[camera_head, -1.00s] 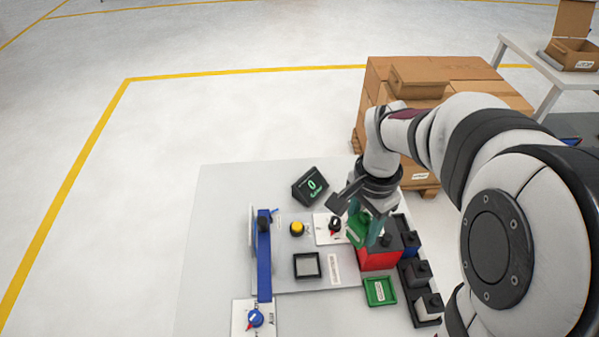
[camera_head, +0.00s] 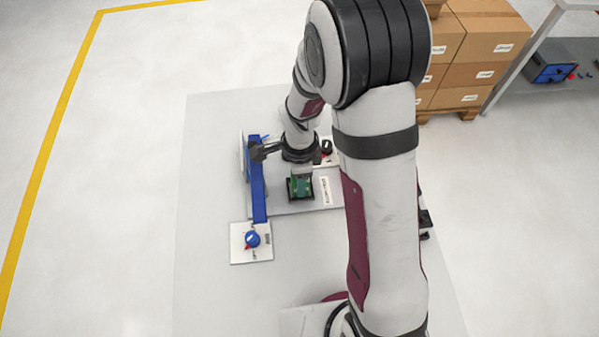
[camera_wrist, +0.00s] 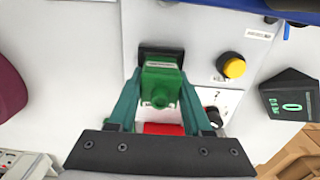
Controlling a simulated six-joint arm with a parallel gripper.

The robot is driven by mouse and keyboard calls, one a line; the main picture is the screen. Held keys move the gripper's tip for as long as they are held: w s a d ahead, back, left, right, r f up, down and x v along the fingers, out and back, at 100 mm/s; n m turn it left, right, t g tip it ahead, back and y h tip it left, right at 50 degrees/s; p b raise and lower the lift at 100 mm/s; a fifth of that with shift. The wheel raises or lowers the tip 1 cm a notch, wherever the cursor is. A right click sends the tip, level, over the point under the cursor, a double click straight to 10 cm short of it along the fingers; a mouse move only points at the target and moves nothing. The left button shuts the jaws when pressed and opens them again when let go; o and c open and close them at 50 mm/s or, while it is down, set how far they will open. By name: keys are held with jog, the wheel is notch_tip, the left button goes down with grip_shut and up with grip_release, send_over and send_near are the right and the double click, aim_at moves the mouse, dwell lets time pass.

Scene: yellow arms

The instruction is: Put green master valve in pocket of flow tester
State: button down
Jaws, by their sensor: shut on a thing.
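My gripper (camera_head: 301,178) is shut on the green master valve (camera_wrist: 160,88), with one green finger on each side of it. The black-framed square pocket (camera_wrist: 160,52) shows just past the valve in the wrist view. In the head view the valve (camera_head: 299,187) is over the pocket (camera_head: 301,200), whose dark rim shows around it. I cannot tell whether the valve is inside the rim or just above it. The grey plate of the flow tester (camera_head: 275,208) lies under the pocket.
A blue lever bar (camera_head: 257,185) stands left of the pocket. A blue knob (camera_head: 252,239) is on a white plate at front left. A yellow button (camera_wrist: 231,66), a black knob (camera_wrist: 214,115) and a display reading 0 (camera_wrist: 288,103) are close by. A red thing (camera_wrist: 163,129) shows behind the valve.

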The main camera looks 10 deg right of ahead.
jog(key=shift+f, duration=0.25)
jog(key=shift+c, duration=1.7)
grip_release()
jog(key=shift+r, duration=0.1)
notch_tip(320, 180, up, 12)
jog(key=shift+f, duration=0.2)
jog(key=s+r+n+y, duration=0.1)
jog(key=s+r+n, duration=0.2)
jog(key=s+n, duration=0.3)
jog(key=s+d+r+n, duration=0.1)
jog(key=s+r+n, duration=0.3)
jog(key=s, duration=1)
jog(key=shift+d+n+y, duration=0.3)
jog(key=shift+n+y, duration=0.1)
jog(key=shift+n, duration=0.8)
